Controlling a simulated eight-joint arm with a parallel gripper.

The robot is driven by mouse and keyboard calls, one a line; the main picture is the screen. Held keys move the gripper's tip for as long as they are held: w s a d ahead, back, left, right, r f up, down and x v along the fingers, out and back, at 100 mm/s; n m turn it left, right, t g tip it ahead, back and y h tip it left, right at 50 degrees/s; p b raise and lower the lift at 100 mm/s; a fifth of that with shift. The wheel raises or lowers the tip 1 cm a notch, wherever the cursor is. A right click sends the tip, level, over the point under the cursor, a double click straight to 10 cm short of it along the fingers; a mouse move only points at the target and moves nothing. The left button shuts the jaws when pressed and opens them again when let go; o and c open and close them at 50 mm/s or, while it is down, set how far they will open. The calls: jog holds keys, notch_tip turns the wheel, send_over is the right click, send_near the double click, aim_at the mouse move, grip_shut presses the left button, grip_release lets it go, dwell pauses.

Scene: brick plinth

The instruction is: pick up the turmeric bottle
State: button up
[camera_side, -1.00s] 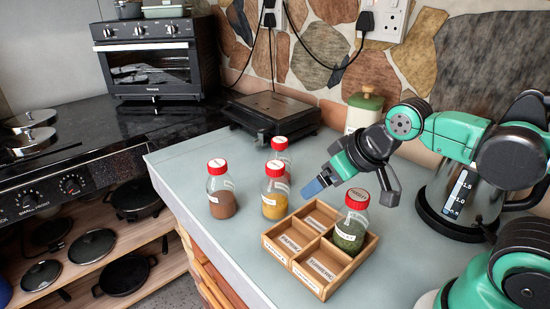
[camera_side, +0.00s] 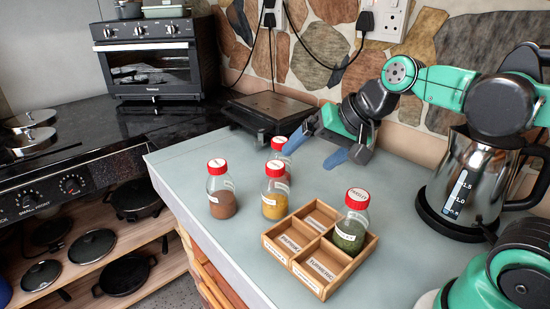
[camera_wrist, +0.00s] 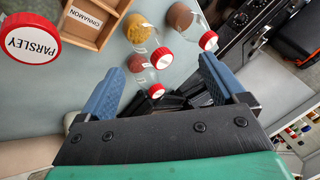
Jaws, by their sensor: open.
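The turmeric bottle, taken to be the one with yellow contents and a red cap (camera_side: 274,206), stands upright on the counter, left of the wooden tray. It also shows near the top of the wrist view (camera_wrist: 141,34). My gripper (camera_side: 317,148) is open and empty, raised behind and to the right of this bottle, apart from it. In the wrist view my blue fingers (camera_wrist: 160,68) are spread wide, with the yellow bottle beyond them. The writing on its label is too small to read.
A brown-filled bottle (camera_side: 222,203) stands left of the yellow one; another red-capped bottle (camera_side: 279,147) stands close behind it. A parsley bottle (camera_side: 351,232) stands in the divided wooden tray (camera_side: 322,292). A kettle (camera_side: 463,185) is at right. Front-left counter is clear.

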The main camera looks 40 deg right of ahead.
aim_at(278, 167)
jog(key=w+d+m+t+y, duration=0.2)
jog(key=w+m+y, duration=0.15)
jog(key=m, duration=0.75)
jog(key=w+d+m+t+y, duration=0.15)
jog(key=w+m, duration=0.25)
jog(key=m, duration=0.8)
jog(key=shift+t, duration=0.45)
jog(key=f, duration=0.6)
jog(key=shift+s+a+f, duration=0.1)
jog(key=shift+a, duration=0.15)
jog(key=shift+f, duration=0.25)
jog(key=shift+a+f, duration=0.15)
jog(key=shift+x, duration=2.7)
grip_shut()
